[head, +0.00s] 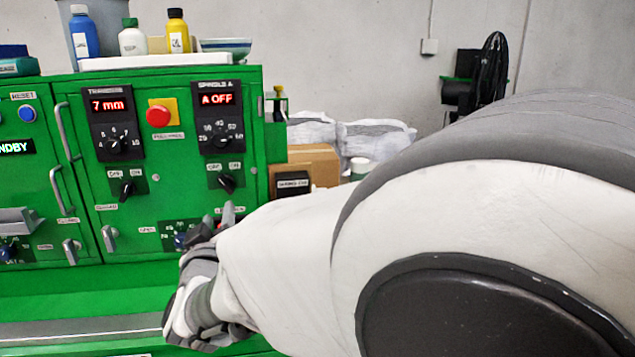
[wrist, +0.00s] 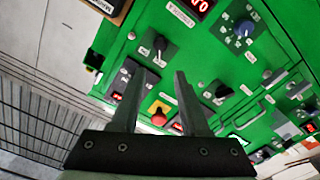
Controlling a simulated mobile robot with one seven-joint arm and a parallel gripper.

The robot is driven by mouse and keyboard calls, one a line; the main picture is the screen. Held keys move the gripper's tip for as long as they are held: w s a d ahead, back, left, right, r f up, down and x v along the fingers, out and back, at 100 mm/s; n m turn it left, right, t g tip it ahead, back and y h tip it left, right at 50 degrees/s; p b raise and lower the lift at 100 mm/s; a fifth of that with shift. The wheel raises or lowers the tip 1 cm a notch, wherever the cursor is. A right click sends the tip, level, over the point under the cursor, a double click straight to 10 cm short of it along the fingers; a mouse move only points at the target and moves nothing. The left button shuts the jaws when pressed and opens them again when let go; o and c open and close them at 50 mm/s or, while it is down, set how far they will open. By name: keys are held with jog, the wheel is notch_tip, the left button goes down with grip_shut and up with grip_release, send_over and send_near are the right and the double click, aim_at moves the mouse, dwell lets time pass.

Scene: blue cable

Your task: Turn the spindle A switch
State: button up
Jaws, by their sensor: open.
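The spindle A switch (head: 227,183) is a small black knob on a green plate marked OFF and ON, below the dial on the green control panel. The display above it (head: 217,99) reads "A OFF". My gripper (head: 214,221) is below the switch in the head view, apart from it, its fingers partly hidden by my arm. In the wrist view the panel appears roughly upside down. There, my gripper (wrist: 154,70) is open and empty, and the black switch (wrist: 158,45) shows just beyond the gap between its fingertips. The switch's exact pointing is too small to tell.
A red button (head: 158,116) on a yellow plate sits left of the spindle A display. A similar black switch (head: 127,188) is further left. A blue knob (head: 181,240) is close by my gripper. Bottles (head: 132,40) stand on top. A cardboard box (head: 313,165) is to the right.

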aim_at(225, 186)
jog(key=x, duration=1.3)
jog(key=shift+w+a+p, duration=0.1)
jog(key=shift+w+p, duration=0.2)
jog(key=shift+w, duration=0.05)
grip_shut()
